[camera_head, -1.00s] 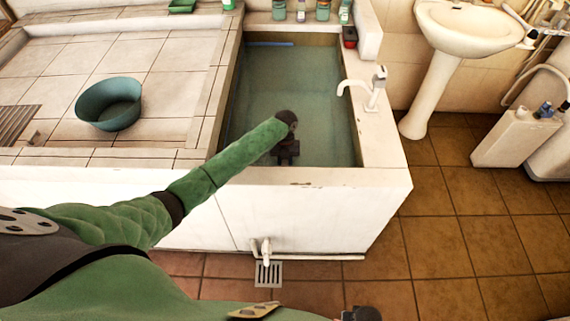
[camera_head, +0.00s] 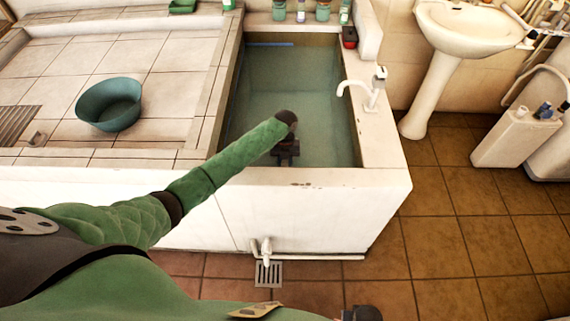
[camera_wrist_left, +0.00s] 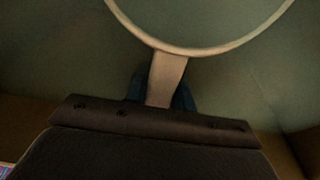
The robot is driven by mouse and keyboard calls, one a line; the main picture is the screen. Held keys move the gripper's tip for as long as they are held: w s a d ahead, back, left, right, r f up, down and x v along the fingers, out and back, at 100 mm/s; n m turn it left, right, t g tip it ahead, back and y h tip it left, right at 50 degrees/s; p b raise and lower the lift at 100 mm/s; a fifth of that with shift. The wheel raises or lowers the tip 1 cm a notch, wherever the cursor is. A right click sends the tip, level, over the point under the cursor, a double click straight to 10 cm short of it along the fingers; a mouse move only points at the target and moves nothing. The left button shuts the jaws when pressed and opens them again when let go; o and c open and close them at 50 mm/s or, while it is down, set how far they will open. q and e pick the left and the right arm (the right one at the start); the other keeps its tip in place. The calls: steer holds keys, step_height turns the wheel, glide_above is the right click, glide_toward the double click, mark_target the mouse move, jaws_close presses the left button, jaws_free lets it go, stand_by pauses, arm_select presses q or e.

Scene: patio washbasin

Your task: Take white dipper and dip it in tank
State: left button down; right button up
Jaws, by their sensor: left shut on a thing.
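The tank (camera_head: 390,150) is a white-walled basin holding greenish water. My left arm reaches over its front edge, and my left gripper (camera_head: 287,158) points down inside it near the front wall. In the left wrist view my left gripper (camera_wrist_left: 161,92) is shut on the handle of the white dipper (camera_wrist_left: 166,78). The dipper's pale round rim spreads ahead of the fingers, with greenish water colour inside and around it. I cannot tell how deep the dipper sits. In the head view the dipper is hidden behind my gripper and wrist. My right gripper's fingers are out of view.
A teal bowl (camera_head: 109,104) stands on the tiled ledge (camera_head: 150,60) left of the tank. A white tap (camera_head: 372,92) is on the tank's right rim. Several bottles and jars line the back. A pedestal sink (camera_head: 468,28) stands on the right; the tiled floor before it is open.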

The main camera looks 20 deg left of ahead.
arm_select(q)
steer(key=shift+r+t+p, duration=0.4)
steer(key=shift+r+p, duration=0.65)
steer(key=shift+r, duration=0.4)
steer(key=shift+r, duration=0.15)
steer(key=shift+r+p, duration=1.9)
steer(key=shift+r, duration=0.45)
step_height(320, 180, up, 2)
steer(key=shift+r+p, duration=0.2)
steer(key=shift+p, duration=0.75)
step_height(320, 180, up, 12)
steer(key=f+t+p, duration=0.1)
steer(key=p, duration=0.7)
step_height(320, 180, up, 9)
glide_above(285, 161)
steer(key=shift+w+f+t+y+p, duration=0.1)
steer(key=shift+t+y+p, duration=0.3)
